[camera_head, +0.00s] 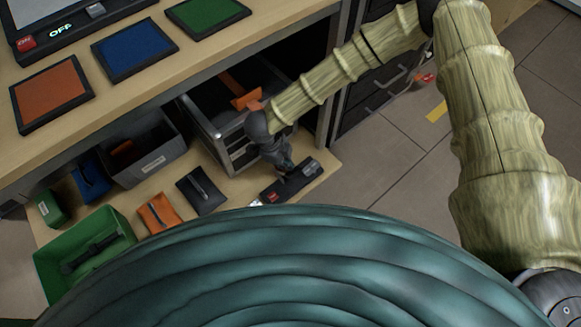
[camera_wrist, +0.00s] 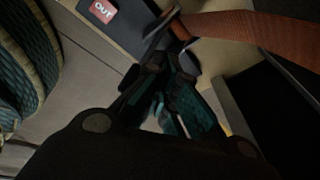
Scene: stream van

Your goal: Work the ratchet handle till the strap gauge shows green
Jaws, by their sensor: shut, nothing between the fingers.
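My gripper (camera_head: 286,166) points down beside the front right of a strapped metal-framed crate (camera_head: 213,132) on the low shelf. In the wrist view my gripper (camera_wrist: 163,82) has its dark fingertips together and holds nothing. An orange strap (camera_head: 241,92) lies over the crate, and it also shows in the wrist view (camera_wrist: 240,25), running to a dark metal piece (camera_wrist: 165,28) just beyond my fingertips. I cannot tell whether that piece is the ratchet handle. A black unit (camera_head: 291,181) with a red label lies below my gripper. No green gauge reading can be made out.
A grey bin (camera_head: 145,165), an orange pouch (camera_head: 159,213), a black flat case (camera_head: 201,190) and a green bin (camera_head: 45,262) stand left on the shelf. The bench top (camera_head: 150,85) overhangs them. Open floor (camera_head: 385,175) lies right.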

